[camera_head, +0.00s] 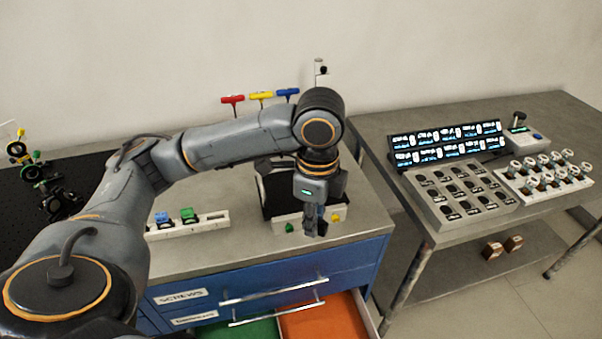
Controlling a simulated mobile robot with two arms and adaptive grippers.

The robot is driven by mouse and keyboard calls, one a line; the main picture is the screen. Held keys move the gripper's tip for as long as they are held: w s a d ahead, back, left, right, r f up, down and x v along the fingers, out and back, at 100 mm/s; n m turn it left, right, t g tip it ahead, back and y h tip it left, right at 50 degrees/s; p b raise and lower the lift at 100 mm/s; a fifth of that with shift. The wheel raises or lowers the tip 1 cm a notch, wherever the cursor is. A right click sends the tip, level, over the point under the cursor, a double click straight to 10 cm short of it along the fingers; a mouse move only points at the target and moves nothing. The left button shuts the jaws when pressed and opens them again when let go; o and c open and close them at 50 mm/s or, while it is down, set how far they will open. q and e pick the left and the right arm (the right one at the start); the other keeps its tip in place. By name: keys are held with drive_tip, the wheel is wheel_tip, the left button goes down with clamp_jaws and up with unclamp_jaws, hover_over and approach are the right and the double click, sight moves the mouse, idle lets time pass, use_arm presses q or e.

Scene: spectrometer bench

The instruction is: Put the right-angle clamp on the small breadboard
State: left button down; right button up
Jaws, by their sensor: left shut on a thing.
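My left gripper (314,224) points down over the front of the blue cabinet's grey top, right of its middle. It is shut on a small grey part, mostly hidden by the fingers. I cannot tell for sure that this is the right-angle clamp. A dark panel (274,188) stands partly hidden behind the gripper, above a pale block with a green and a yellow knob. I cannot make out a small breadboard for certain. A black perforated board (18,212) lies at the far left, with optical mounts (55,196) on it. My right gripper is out of view.
A white rack (205,226) with blue and green pieces stands left of the gripper. T-handle keys (261,96) stand behind. An open drawer with green and orange trays (322,318) juts out in front. A grey table (385,125) with displays and holders stands right.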

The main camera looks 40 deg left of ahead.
use_arm(q)
wheel_tip(320, 180, up, 8)
drive_tip(key=w+a+m+p, duration=0.2)
drive_tip(key=m+p, duration=0.3)
drive_tip(key=m, duration=0.4)
drive_tip(key=shift+m, duration=0.7)
drive_tip(key=w+a+f+p, duration=0.1)
drive_tip(key=w+a+f, duration=0.1)
drive_tip(key=w, duration=0.1)
drive_tip(key=w+a+f+p, duration=0.2)
drive_tip(key=w+f, duration=0.1)
drive_tip(key=w, duration=0.1)
drive_tip(key=w+a+f+p, duration=0.1)
drive_tip(key=w+a+f, duration=0.2)
drive_tip(key=w, duration=0.1)
drive_tip(key=shift+w, duration=0.25)
drive_tip(key=shift+w+a+f+p, duration=0.3)
drive_tip(key=shift+w+f+p, duration=0.05)
drive_tip(key=shift+f, duration=0.2)
wheel_tip(320, 180, down, 3)
drive_tip(key=shift+r+p, duration=0.1)
drive_tip(key=shift+p, duration=0.9)
drive_tip(key=shift+f, duration=0.25)
drive_tip(key=c, duration=1.2)
unclamp_jaws()
